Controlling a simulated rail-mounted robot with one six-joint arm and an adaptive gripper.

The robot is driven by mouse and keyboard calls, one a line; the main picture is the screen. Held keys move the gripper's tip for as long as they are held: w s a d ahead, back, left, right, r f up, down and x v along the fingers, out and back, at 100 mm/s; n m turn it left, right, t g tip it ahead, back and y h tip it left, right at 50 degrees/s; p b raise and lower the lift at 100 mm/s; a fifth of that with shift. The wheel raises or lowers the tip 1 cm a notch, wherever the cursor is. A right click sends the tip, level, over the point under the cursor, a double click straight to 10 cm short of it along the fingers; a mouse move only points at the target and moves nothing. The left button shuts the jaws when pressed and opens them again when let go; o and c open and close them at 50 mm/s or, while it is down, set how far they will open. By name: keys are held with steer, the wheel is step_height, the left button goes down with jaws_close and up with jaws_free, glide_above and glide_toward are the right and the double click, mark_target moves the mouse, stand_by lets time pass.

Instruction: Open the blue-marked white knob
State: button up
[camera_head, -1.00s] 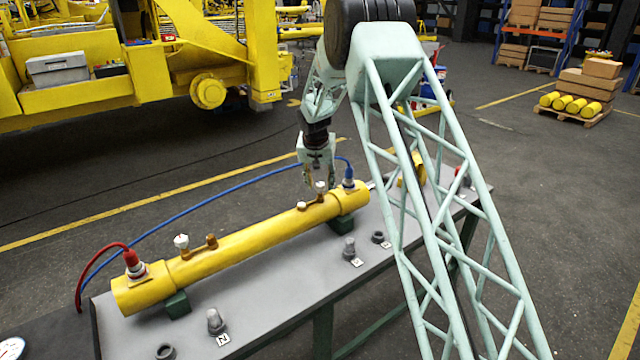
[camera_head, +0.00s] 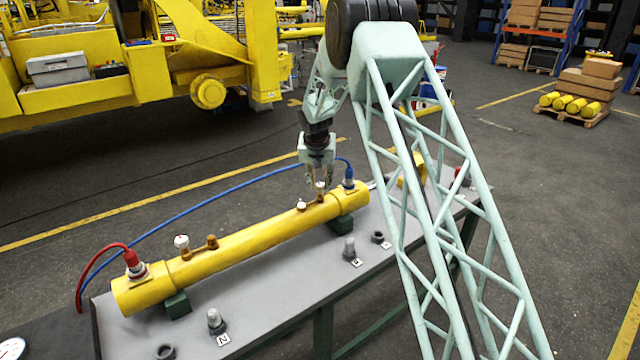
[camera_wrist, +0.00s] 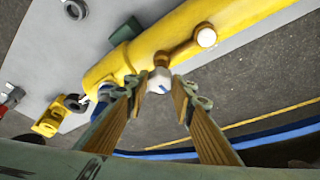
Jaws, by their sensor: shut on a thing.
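The white knob with a blue mark (camera_wrist: 160,81) sits on the yellow cylinder (camera_wrist: 140,52), close to its blue-hose end. It also shows in the head view (camera_head: 320,187). My gripper (camera_wrist: 165,88) is shut on this knob, with one finger on each side of it. In the head view my gripper (camera_head: 320,183) reaches down onto the cylinder (camera_head: 240,243) from above. A second white knob (camera_wrist: 206,37) stands beside the first, joined by a brown pipe.
The blue hose (camera_head: 210,197) arcs behind the cylinder from the blue connector (camera_head: 348,178) to the left end. A red hose and connector (camera_head: 132,261) are at that end. Loose grey fittings (camera_head: 215,320) lie on the grey table (camera_head: 290,292) in front.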

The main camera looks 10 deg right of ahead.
steer(key=shift+n+y+p, duration=0.45)
steer(key=shift+n+y, duration=0.05)
steer(key=shift+n, duration=0.6)
steer(key=shift+d+n+y, duration=0.15)
steer(key=shift+n+y, duration=0.25)
steer(key=shift+n, duration=0.7)
steer(key=shift+n+y+b, duration=0.3)
steer(key=shift+n+b, duration=0.4)
steer(key=shift+b, duration=0.15)
steer(key=shift+d+f+n+y+b, duration=0.15)
steer(key=shift+n+y+b, duration=0.25)
steer(key=shift+n+b, duration=0.7)
steer(key=n+y+b, duration=0.1)
steer(key=n+b, duration=0.2)
steer(key=shift+w+g+b, duration=0.1)
steer(key=shift+g+b, duration=0.25)
steer(key=shift+g, duration=0.05)
steer(key=n+b, duration=0.1)
steer(key=n, duration=0.1)
steer(key=shift+n+g+y, duration=0.3)
steer(key=shift+g+y, duration=0.1)
steer(key=shift+w+d+n+g+y, duration=0.1)
steer(key=shift+n+g+y, duration=0.4)
steer(key=shift+n, duration=1.5)
